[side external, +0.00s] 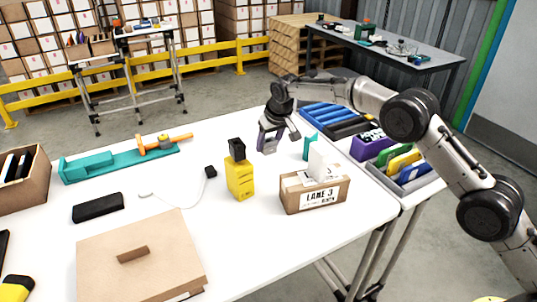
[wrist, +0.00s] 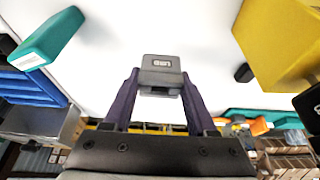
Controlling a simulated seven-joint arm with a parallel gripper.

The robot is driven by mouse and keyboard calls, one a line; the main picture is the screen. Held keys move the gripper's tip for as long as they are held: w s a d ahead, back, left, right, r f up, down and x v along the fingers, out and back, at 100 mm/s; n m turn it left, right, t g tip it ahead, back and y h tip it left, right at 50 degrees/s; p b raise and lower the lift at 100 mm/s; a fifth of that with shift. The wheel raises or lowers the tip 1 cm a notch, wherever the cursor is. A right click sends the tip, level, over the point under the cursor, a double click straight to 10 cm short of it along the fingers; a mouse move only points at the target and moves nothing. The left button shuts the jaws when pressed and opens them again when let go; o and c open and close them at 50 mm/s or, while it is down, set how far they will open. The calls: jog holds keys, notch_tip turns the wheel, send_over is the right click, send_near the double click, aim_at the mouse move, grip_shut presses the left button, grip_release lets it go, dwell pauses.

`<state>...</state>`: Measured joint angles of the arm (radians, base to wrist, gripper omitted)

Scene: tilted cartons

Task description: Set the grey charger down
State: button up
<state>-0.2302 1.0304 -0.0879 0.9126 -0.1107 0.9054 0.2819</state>
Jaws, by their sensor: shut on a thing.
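In the side view my gripper (side external: 268,145) points down low over the far part of the white table (side external: 215,135), between the yellow box and the teal block. The charger is hard to make out between the fingers there. I cannot tell whether it touches the table.
A yellow box with a black top (side external: 240,178), a teal block (side external: 309,147) and a carton labelled LANE 3 (side external: 313,195) stand nearby. Bins with coloured items (side external: 398,160) line the right edge. A teal clamp (side external: 120,165) lies left. White table around my gripper is clear.

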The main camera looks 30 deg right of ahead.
aim_at(268, 154)
jog(key=shift+f, duration=1.9)
jog(key=o, duration=1.4)
jog(key=shift+f, duration=0.15)
jog(key=v, duration=1.2)
